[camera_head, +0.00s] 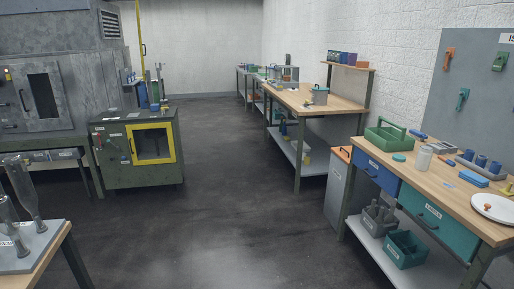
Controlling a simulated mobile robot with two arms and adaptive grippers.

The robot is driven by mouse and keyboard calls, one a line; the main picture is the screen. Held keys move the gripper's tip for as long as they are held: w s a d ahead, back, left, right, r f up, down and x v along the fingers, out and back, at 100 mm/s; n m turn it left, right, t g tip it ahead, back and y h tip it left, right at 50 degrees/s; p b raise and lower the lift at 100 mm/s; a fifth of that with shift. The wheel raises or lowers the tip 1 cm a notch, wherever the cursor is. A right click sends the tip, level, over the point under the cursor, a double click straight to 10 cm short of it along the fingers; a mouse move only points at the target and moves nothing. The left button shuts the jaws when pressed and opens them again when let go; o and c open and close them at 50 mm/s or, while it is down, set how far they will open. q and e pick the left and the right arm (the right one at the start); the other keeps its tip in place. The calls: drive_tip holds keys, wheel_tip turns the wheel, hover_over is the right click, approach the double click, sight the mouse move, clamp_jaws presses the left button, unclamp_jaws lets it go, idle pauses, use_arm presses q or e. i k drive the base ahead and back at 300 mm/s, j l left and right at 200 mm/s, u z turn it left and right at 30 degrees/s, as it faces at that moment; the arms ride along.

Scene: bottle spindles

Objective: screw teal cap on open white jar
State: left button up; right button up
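A white jar (423,159) stands upright on the wooden workbench at the right. It is too small to tell whether its mouth is open. A small teal disc that looks like the cap (399,157) lies flat on the bench just left of the jar, apart from it. Neither of my grippers is in view, and nothing of my arms shows.
A green handled caddy (385,138) stands behind the cap. A grey tray with blue cylinders (480,162), a blue block (473,173) and a white plate (492,207) lie right of the jar. Open dark floor (230,200) lies before the bench.

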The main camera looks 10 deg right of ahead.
sight(425, 153)
drive_tip(key=i+z, duration=0.15)
drive_tip(key=i, duration=0.45)
drive_tip(key=i+j+z, duration=0.15)
drive_tip(key=i, duration=0.4)
drive_tip(key=i+j+z, duration=0.15)
drive_tip(key=i, duration=0.4)
drive_tip(key=i+z, duration=0.6)
drive_tip(key=z, duration=0.2)
drive_tip(key=i+j+z, duration=0.1)
drive_tip(key=i+z, duration=0.15)
drive_tip(key=z, duration=0.15)
drive_tip(key=i+j+z, duration=0.2)
drive_tip(key=z, duration=0.25)
drive_tip(key=i+j+z, duration=0.7)
drive_tip(key=j+z, duration=0.15)
drive_tip(key=i+j+z, duration=0.2)
drive_tip(key=j, duration=0.25)
drive_tip(key=j+z, duration=0.2)
drive_tip(key=j, duration=0.1)
